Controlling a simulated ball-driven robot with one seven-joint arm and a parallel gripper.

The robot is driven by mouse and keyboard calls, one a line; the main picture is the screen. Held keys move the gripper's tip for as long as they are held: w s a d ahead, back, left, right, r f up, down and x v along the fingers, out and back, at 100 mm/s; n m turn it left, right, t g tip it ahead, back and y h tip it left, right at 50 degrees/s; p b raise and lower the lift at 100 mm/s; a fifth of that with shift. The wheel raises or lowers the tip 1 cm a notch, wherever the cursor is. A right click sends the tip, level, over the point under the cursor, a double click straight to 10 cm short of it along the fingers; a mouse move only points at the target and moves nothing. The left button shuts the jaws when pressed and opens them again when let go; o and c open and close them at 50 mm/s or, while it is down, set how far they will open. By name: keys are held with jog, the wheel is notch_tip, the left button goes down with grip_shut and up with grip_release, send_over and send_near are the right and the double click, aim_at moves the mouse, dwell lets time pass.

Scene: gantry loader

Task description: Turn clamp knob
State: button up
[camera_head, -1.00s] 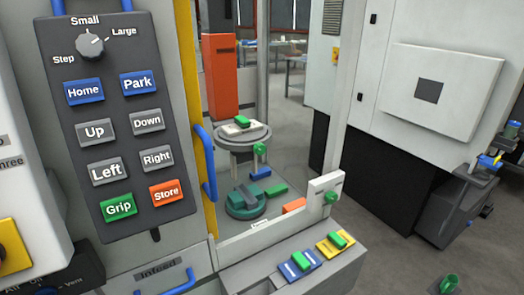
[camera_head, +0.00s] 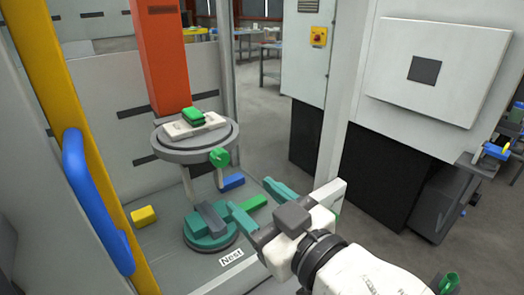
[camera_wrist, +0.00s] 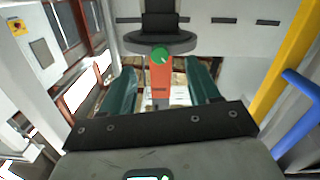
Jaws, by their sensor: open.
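A green round knob (camera_head: 219,157), which looks like the clamp knob, sits on the front edge below a round grey table (camera_head: 157,147). A white part (camera_head: 180,132) with a green block (camera_head: 193,116) lies on that table. My gripper (camera_head: 260,202) has teal fingers spread open and empty, to the lower right of the knob and apart from it. In the wrist view the knob (camera_wrist: 160,55) shows centred between and beyond the fingertips (camera_wrist: 161,68).
Below the table stands a round teal fixture (camera_head: 208,228) beside a "Nest" label. Blue (camera_head: 233,182), green (camera_head: 253,202) and yellow (camera_head: 144,216) blocks lie on the floor plate. A blue handle (camera_head: 95,200) and yellow post bound the left; a grey post (camera_head: 347,110) stands right.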

aim_at(223, 159)
jog(key=x, duration=0.3)
jog(key=r+x, duration=0.1)
jog(key=x, duration=0.3)
jog(key=r+p+x, duration=0.1)
jog(key=x, duration=0.3)
jog(key=shift+w+a+r, duration=0.15)
jog(key=shift+w+r, duration=0.05)
jog(key=shift+w, duration=0.05)
jog(key=shift+c, duration=0.2)
jog(key=c, duration=1)
